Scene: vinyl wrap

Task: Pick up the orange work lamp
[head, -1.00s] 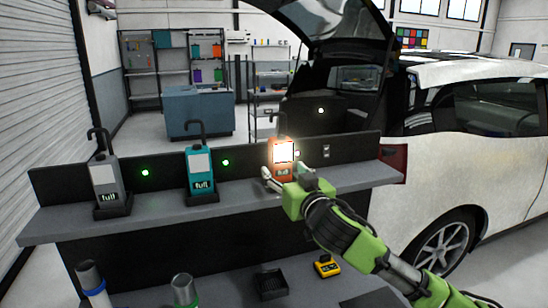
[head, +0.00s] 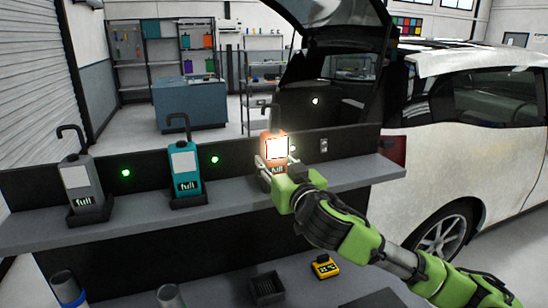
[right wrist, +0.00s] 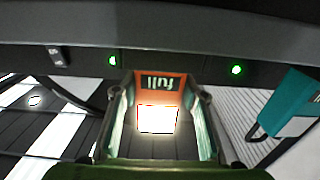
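The orange work lamp (head: 277,147) stands upright at the right part of the grey shelf, its front panel lit bright white and a "full" label below. In the right wrist view the lamp (right wrist: 162,86) appears upside down, between my fingers. My right gripper (head: 274,165) reaches in from the front right, with one finger on each side of the lamp's lower body. The fingers (right wrist: 161,100) look open around it; whether they touch its sides is hard to tell. The lamp's base is partly hidden by the gripper. My left gripper is not in view.
A teal lamp (head: 187,172) and a grey lamp (head: 81,186) stand in docks to the left on the shelf (head: 130,223). A dark back panel with green lights runs behind. Below are a yellow device (head: 325,267) and black tray (head: 267,288). A white car (head: 470,150) stands right.

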